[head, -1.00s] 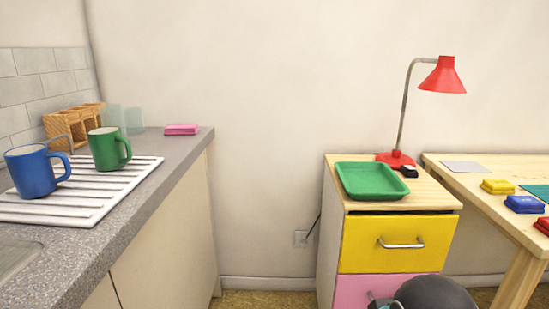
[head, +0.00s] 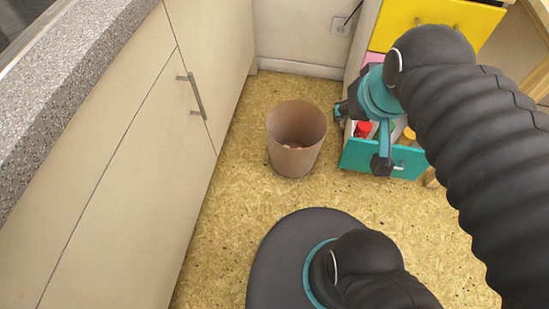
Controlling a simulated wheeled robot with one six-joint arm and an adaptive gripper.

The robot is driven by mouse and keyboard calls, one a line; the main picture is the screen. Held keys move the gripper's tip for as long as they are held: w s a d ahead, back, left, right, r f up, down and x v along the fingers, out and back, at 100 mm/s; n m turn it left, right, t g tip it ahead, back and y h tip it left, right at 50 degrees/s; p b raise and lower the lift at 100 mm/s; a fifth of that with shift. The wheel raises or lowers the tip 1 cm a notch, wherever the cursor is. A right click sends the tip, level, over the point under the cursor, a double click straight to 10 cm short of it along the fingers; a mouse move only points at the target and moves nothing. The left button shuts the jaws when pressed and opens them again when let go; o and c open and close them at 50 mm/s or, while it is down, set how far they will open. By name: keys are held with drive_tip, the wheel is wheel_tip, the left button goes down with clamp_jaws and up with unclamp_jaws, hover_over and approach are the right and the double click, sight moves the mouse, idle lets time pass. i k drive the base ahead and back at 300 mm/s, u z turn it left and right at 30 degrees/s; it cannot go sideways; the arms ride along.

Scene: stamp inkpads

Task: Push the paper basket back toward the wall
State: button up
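The brown paper basket (head: 294,158) stands upright on the floor, between the kitchen cabinet and the drawer unit. A few small bits lie at its bottom. Bare floor shows between it and the wall (head: 297,40) behind. My gripper (head: 360,142) is to the right of the basket, apart from it in the picture, over the open bottom drawer. Its two dark fingers are spread, with nothing seen between them.
The teal bottom drawer (head: 357,155) is pulled out, with red and green things inside. The yellow drawer (head: 425,14) is above. The cream cabinet (head: 150,150) with a bar handle bounds the left. Yellow flecked floor (head: 225,215) is clear around the basket.

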sight(296, 124)
drive_tip(key=u, duration=0.25)
drive_tip(key=k, duration=1.3)
drive_tip(key=z, duration=0.65)
